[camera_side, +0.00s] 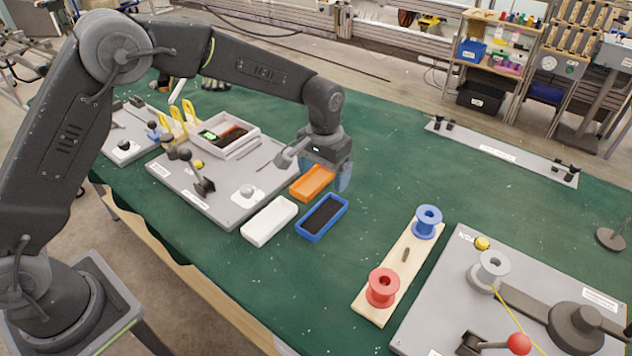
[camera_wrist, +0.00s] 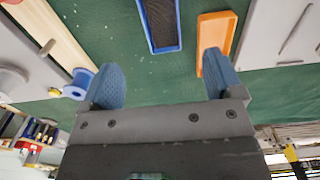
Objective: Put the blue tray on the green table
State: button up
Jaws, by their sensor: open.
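The blue tray (camera_side: 322,218) is a small open box with a dark inside. It lies flat on the green table (camera_side: 382,190), next to the orange tray and the white tray. In the wrist view the blue tray (camera_wrist: 142,12) shows at the top, beyond my fingertips. My gripper (camera_side: 335,182) is above the table, just behind the orange tray in the side view. In the wrist view my gripper (camera_wrist: 162,80) is open, with two blue fingers apart and nothing between them.
An orange tray (camera_side: 312,183) and a white tray (camera_side: 269,221) flank the blue one. A wooden strip (camera_side: 397,272) with a blue spool (camera_side: 428,222) and a red spool (camera_side: 382,287) lies to the right. Grey boards stand at both sides.

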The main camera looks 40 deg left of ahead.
jog(key=s+a+r+t, duration=0.1)
jog(key=s+a+r, duration=0.2)
jog(key=s+r, duration=0.4)
jog(key=s+a+r+t, duration=0.25)
jog(key=s+r, duration=0.25)
jog(key=r, duration=0.3)
jog(key=s+a+r+t, duration=0.1)
jog(key=s+a, duration=0.1)
jog(key=s, duration=0.6)
jog(key=s+a+r+t, duration=0.1)
jog(key=s+a, duration=0.2)
jog(key=s, duration=0.6)
